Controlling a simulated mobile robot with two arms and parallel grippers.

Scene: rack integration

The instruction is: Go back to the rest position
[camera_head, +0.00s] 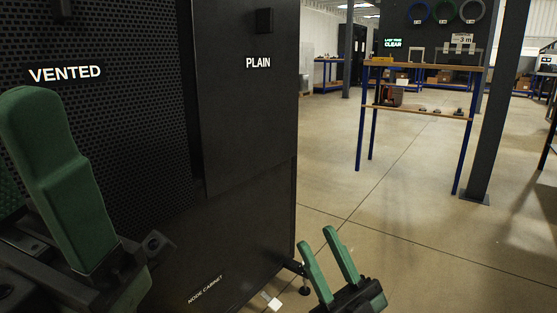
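My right gripper (320,240) is at the bottom centre, just right of the black cabinet. Its two green fingers stand apart with nothing between them. My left gripper (35,130) is large and close at the left, in front of the cabinet's vented panel (110,130). One green finger shows fully; the other is mostly hidden, so its opening is unclear. I see no object held in it.
The black node cabinet (240,230) fills the left half, with a plain panel (245,120) beside the vented one. A wooden-topped bench (425,66) with blue legs stands at the back right by a dark post (495,120). The floor between is clear.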

